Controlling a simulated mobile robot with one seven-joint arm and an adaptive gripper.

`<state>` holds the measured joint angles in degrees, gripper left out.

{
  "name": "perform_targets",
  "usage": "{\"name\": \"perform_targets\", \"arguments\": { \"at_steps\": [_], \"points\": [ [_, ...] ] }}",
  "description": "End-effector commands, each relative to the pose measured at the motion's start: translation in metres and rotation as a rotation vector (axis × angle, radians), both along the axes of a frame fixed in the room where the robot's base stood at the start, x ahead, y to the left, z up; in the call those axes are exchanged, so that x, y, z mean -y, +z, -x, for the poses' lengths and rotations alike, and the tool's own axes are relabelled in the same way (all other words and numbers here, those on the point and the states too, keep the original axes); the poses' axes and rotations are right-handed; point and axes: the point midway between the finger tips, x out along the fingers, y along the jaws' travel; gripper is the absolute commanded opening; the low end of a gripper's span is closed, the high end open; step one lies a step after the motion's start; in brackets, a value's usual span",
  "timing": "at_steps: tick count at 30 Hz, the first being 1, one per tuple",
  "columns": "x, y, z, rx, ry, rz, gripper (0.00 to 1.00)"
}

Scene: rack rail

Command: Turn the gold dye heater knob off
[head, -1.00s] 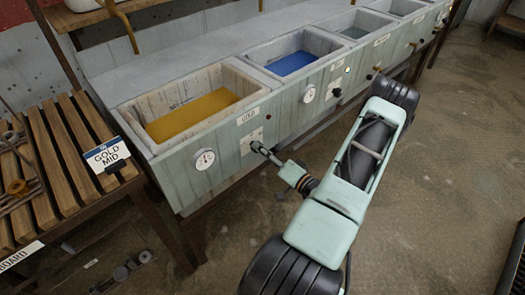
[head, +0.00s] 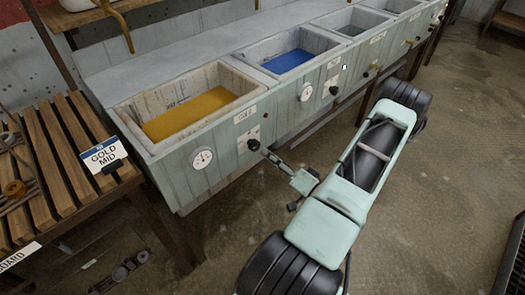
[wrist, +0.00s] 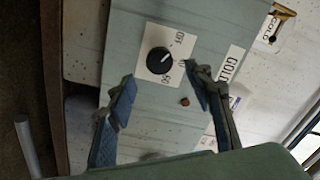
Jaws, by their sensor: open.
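The gold dye vat's knob (head: 253,145) is black and sits on a pale plate on the vat's green front, below a small label. In the wrist view, the knob (wrist: 159,60) shows clear, with lettering that seems to read OFF at the plate's upper right. A pale line on the knob slants upward; I cannot tell exactly which mark it meets. My gripper (wrist: 160,84) is open, its two fingertips apart and below the knob in that view, with nothing between them. In the head view, my gripper (head: 273,159) is just right of and in front of the knob.
The gold vat (head: 145,140) holds yellow dye, and a round dial (head: 202,158) is left of the knob. A blue dye vat (head: 256,67) stands beyond. A slatted bench with a GOLD MID sign (head: 104,155) is at left.

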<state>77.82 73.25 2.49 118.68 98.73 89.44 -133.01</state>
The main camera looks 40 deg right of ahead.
Motion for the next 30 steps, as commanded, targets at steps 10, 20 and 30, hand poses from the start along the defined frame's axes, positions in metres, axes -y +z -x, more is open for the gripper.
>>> {"name": "perform_targets", "arguments": {
  "at_steps": [10, 20, 30],
  "points": [
    [0.005, 0.000, 0.057, 0.001, -0.001, 0.001, 0.47],
    [0.005, 0.000, 0.063, 0.000, 0.000, 0.001, 0.47],
    [0.005, 0.000, 0.063, 0.000, 0.000, 0.001, 0.47]
  ]
}}
